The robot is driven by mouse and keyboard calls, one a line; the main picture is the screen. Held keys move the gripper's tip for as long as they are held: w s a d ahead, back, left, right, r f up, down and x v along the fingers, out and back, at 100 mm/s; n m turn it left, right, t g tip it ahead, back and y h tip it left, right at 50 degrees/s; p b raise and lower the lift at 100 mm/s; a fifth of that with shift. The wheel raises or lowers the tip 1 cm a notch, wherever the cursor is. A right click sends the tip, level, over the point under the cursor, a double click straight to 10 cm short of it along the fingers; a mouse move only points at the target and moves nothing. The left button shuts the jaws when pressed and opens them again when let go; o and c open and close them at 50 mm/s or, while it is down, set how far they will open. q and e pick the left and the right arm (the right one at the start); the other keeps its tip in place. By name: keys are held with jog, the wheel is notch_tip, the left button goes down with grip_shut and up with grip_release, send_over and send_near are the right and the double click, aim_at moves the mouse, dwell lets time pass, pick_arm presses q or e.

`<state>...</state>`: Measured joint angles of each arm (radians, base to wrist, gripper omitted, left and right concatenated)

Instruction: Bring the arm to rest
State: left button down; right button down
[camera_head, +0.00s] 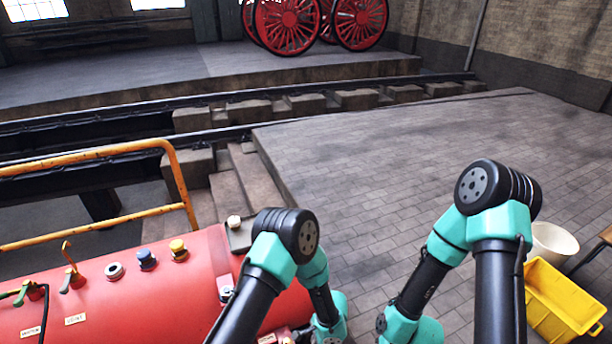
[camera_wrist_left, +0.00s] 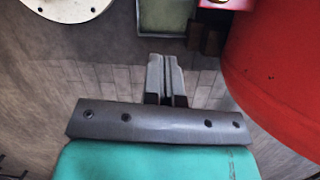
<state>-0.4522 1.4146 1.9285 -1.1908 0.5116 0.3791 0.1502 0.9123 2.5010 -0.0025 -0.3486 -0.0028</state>
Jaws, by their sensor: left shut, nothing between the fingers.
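My left gripper (camera_wrist_left: 166,80) shows in the left wrist view, with its two grey fingers together and nothing between them. It hangs beside a red curved surface (camera_wrist_left: 285,75) on the right, over paved floor. In the head view my left arm rises at the bottom centre in front of the red tank, and its gripper is out of the frame. My right arm stands at the lower right of the head view, and its gripper is also out of the frame.
The red tank (camera_head: 135,295) carries levers, coloured caps and an orange handrail (camera_head: 90,153). A yellow crate (camera_head: 562,300) and a white bucket (camera_head: 552,243) stand on the right. Steps (camera_head: 242,185) lead down to a rail pit. Paved floor (camera_head: 400,160) lies open ahead.

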pick_arm(q)
jog(key=s+a+r+n+h, duration=0.2)
jog(key=s+a+r+n, duration=0.1)
jog(key=a, duration=0.6)
jog(key=s+a+r+n+t+h, duration=0.1)
jog(key=s+a+r+n, duration=0.3)
jog(key=a+n, duration=0.4)
jog(key=s+a+r+n+t+h, duration=0.1)
jog(key=s+a+r+n+h, duration=0.2)
jog(key=a, duration=0.7)
jog(key=r+n, duration=0.2)
jog(key=n, duration=0.1)
jog(key=shift+s+a+h, duration=0.25)
jog(key=shift+h, duration=0.15)
jog(key=shift+a, duration=0.1)
